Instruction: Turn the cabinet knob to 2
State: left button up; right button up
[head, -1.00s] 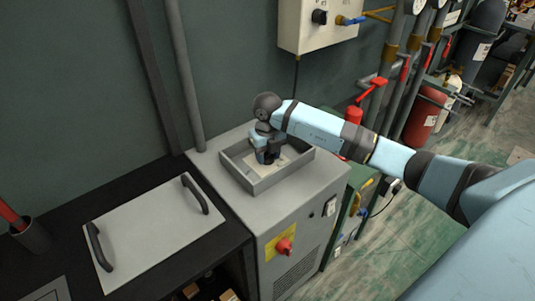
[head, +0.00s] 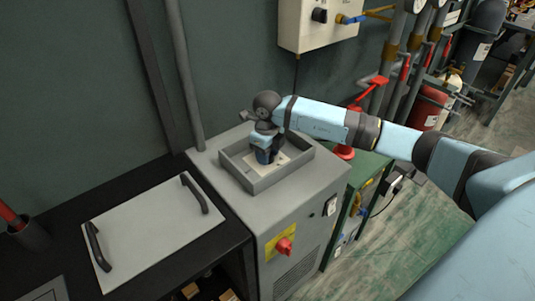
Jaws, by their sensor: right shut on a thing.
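The grey cabinet (head: 296,222) stands in the middle, with a shallow open-topped tray (head: 262,187) on its top. A pale plate (head: 288,163) lies inside the tray. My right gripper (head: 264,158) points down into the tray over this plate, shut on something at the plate. The thing in the jaws, probably the cabinet knob, is hidden by the gripper, so its setting cannot be read. A red knob on a yellow plate (head: 284,247) is on the cabinet's front, apart from the gripper. My left gripper is not in view.
A grey lid with two black handles (head: 150,235) lies on the black bench at left. A wall box (head: 318,22) with a black knob hangs behind. Pipes and red valve handles (head: 373,90) stand at right. The tray walls surround the gripper closely.

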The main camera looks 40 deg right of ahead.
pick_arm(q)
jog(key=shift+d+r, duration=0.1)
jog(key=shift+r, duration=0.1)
pick_arm(e)
jog(key=shift+n, duration=1.1)
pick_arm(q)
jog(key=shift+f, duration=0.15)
pick_arm(e)
jog(key=o, duration=0.9)
pick_arm(q)
jog(key=shift+p, duration=0.65)
pick_arm(e)
notch_tip(320, 180, up, 14)
jog(key=shift+f, duration=0.1)
